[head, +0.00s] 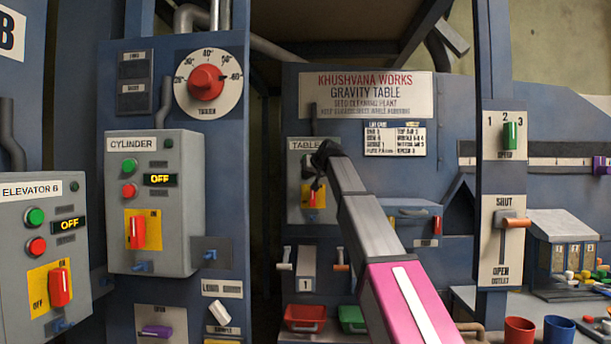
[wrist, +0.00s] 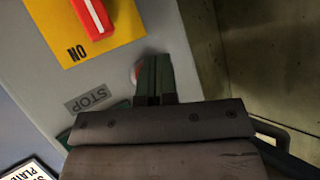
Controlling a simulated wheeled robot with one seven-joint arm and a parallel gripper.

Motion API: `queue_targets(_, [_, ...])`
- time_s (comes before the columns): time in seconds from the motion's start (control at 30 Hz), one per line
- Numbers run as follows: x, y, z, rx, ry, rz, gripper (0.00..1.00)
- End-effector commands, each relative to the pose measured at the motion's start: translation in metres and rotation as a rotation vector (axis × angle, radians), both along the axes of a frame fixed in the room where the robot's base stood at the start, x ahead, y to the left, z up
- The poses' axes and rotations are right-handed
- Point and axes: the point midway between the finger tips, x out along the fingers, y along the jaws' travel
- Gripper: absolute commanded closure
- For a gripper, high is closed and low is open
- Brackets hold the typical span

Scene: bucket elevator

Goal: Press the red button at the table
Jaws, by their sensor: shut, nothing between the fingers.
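The grey control box labelled TABLE (head: 305,145) is on the blue panel in the middle of the head view. My gripper (head: 319,170) is in front of it and hides its buttons there. In the wrist view my gripper (wrist: 154,60) is shut and empty, its fingers over the grey box face. A sliver of the red button (wrist: 135,75) shows at the left side of the fingers, beside the STOP label (wrist: 90,97). The rest of the button is hidden behind the fingers. I cannot tell whether they touch it.
A red rotary switch (wrist: 92,17) on a yellow plate (wrist: 58,28) sits close by on the same box. Separate CYLINDER (head: 131,144) and ELEVATOR B (head: 32,190) boxes with their own red buttons stand to the left. A red tray (head: 305,314) and green tray (head: 351,315) are below.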

Motion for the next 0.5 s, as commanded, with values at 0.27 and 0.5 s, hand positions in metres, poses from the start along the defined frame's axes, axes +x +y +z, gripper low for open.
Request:
queue_targets(0.27, [0.0013, 0.0000, 0.0002, 0.000, 0.000, 0.000, 1.00])
queue_targets(0.5, [0.0085, -0.0002, 0.0006, 0.000, 0.000, 0.000, 1.00])
